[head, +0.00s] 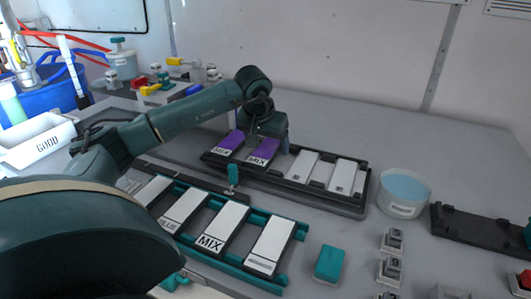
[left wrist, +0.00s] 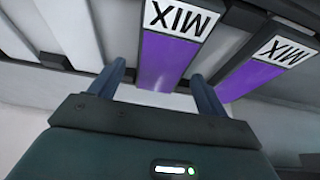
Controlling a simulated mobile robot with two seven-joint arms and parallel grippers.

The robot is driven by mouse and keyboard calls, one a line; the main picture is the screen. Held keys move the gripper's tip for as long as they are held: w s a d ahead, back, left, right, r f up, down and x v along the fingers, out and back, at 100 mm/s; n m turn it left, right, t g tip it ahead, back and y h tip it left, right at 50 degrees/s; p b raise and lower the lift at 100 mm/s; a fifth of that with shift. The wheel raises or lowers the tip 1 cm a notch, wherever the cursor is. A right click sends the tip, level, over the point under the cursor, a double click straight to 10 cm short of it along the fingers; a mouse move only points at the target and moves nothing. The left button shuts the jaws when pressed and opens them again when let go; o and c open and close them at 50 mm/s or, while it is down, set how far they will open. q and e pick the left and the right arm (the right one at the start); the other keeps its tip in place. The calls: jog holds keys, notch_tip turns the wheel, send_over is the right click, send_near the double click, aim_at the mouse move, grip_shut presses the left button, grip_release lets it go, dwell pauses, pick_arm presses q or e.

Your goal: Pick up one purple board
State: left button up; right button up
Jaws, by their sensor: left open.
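Two purple boards with white MIX labels lie side by side in the black rack (head: 330,207). The left one (head: 231,139) and the right one (head: 263,150) both show in the head view. My left gripper (head: 270,142) is open at the far end of the right purple board. In the left wrist view, the right board (left wrist: 168,62) shows between the two open fingers of that gripper (left wrist: 160,85), with the other purple board (left wrist: 247,78) beyond the right finger. I cannot tell whether the fingers touch it. My right gripper is out of view.
White boards (head: 302,165) fill the rack's right part. A teal rack (head: 240,272) with several white-topped boards stands in front. A round container of blue liquid (head: 404,190) and a teal block (head: 329,263) stand to the right. Bottles and a blue bin stand back left.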

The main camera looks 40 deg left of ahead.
pick_arm(q)
jog(key=shift+f, duration=0.25)
dwell(0.5)
jog(key=c, duration=1.1)
